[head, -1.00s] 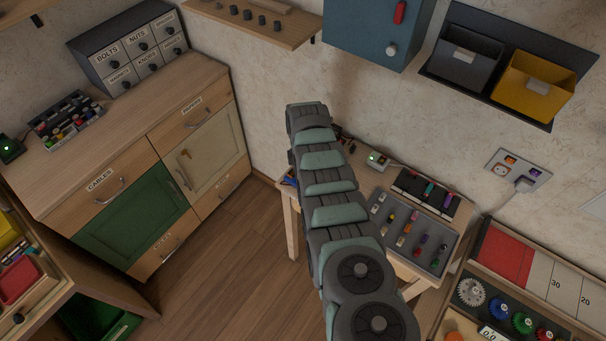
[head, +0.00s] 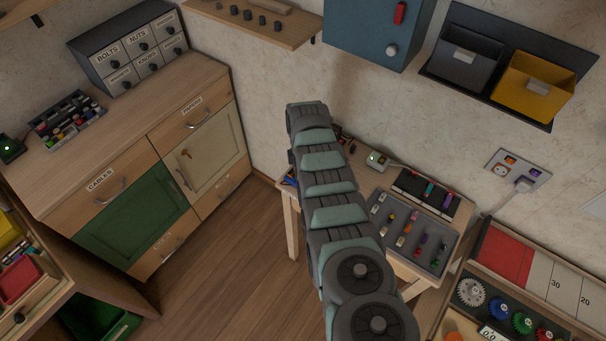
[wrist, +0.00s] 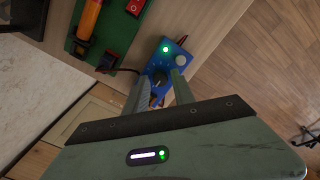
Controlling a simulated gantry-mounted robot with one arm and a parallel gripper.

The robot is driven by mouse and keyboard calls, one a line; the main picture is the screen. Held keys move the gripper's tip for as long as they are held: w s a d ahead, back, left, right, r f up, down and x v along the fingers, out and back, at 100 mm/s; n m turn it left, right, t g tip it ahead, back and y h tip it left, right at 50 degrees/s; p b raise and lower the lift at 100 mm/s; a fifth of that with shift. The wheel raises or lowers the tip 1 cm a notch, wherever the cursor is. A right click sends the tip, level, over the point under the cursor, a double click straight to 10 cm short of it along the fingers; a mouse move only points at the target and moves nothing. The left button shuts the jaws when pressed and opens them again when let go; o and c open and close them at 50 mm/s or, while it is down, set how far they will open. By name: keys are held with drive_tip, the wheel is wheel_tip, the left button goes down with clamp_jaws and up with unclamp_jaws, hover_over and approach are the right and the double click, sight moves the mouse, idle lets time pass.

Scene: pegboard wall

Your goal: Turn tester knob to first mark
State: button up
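The tester is a blue box (wrist: 183,68) in the wrist view, with a lit green lamp (wrist: 165,49), a pale round part (wrist: 180,60) and a dark knob (wrist: 158,79). My gripper (wrist: 161,84) is open, with its two fingers apart at either side of the knob. I cannot tell whether either finger touches it. The knob's pointer and any marks are too small to read. In the head view my arm covers the gripper and most of that spot; only a small blue bit (head: 290,179) shows left of the arm.
A green board (wrist: 98,40) with an orange cylinder (wrist: 89,18) and a red switch (wrist: 135,7) lies beside the tester. A dark red cable (wrist: 127,70) runs close by. In the head view a grey tray (head: 412,238) of small parts lies right of my arm.

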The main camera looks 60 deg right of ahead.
wheel_tip(320, 180, up, 10)
drive_tip(key=shift+r+p, duration=0.25)
drive_tip(key=shift+p, duration=0.15)
idle(0.5)
drive_tip(key=shift+w, duration=0.1)
